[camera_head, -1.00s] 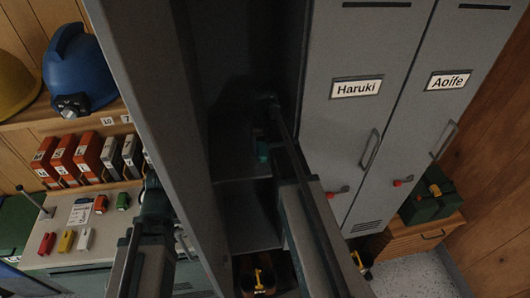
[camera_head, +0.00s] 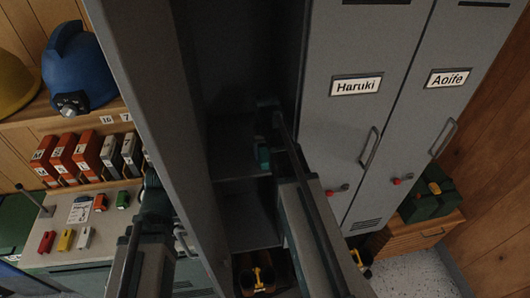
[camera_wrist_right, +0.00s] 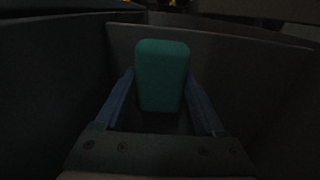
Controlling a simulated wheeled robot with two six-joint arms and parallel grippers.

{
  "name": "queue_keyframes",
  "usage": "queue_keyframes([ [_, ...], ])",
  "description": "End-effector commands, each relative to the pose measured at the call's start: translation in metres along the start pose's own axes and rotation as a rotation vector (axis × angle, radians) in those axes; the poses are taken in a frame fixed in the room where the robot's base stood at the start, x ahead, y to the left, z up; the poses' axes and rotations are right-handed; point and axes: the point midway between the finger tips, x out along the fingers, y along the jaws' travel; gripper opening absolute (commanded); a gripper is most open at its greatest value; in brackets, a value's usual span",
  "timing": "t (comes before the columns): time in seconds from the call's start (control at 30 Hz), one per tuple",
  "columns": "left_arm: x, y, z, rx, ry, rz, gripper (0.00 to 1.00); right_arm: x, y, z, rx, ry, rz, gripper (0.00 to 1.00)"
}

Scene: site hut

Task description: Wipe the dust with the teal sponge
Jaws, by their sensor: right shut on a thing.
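The teal sponge (camera_wrist_right: 162,75) is held upright between the two fingers of my right gripper (camera_wrist_right: 160,100) in the right wrist view. In the head view the sponge (camera_head: 263,156) is a small teal patch inside the dark open locker (camera_head: 235,60). My right arm reaches into this locker, and the gripper is near its shelf (camera_head: 232,170). I cannot make out any dust on the dim grey surfaces.
The shut Haruki locker door (camera_head: 340,130) is just right of my right arm. Dark boots (camera_head: 257,278) stand at the locker's bottom. On the left are a blue helmet (camera_head: 78,70) on a shelf and a grey bench top (camera_head: 60,258) with small coloured items.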

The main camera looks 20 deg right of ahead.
Motion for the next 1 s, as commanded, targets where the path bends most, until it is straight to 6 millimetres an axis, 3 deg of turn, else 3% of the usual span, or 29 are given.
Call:
queue_keyframes([
  [0.27,-0.003,0.0,0.0,0.0,0.0,0.0,1.0,-0.003,0.0,-0.001,0.0,0.0,0.0,0.27],
  [0.83,-0.055,-0.005,0.003,0.0,0.0,0.0,1.0,-0.056,0.0,-0.001,0.0,0.001,0.0,0.27],
  [1.0,-0.061,-0.006,0.004,0.0,0.0,0.0,1.0,-0.062,0.0,-0.001,0.0,0.001,0.0,0.27],
])
